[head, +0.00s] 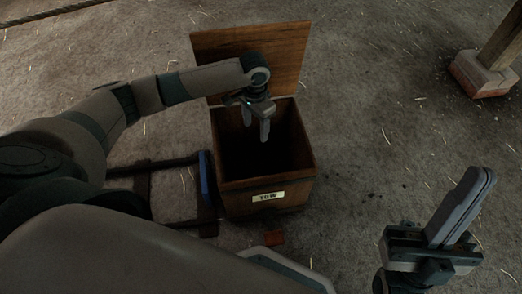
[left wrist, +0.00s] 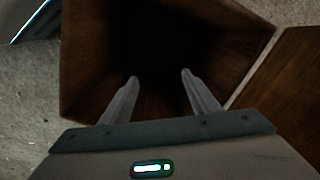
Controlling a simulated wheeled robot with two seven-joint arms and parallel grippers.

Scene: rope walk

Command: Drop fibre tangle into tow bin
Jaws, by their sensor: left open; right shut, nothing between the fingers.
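The tow bin (head: 232,198) is a brown wooden box with a white TOW label on its front and its lid (head: 289,50) standing open at the back. My left gripper (head: 256,133) is over the bin's mouth, pointing down, with its fingers apart and nothing between them. In the left wrist view the two fingers (left wrist: 160,78) show spread above the dark inside of the bin (left wrist: 88,75). The bin's floor is too dark to make out. I see no fibre tangle in either view. My right gripper (head: 478,180) is at the lower right, shut and empty, pointing up.
A post on a brick-coloured footing (head: 482,75) stands at the upper right. A rope (head: 50,13) lies at the top left. The floor right of the bin is clear apart from scattered straw-like fibres.

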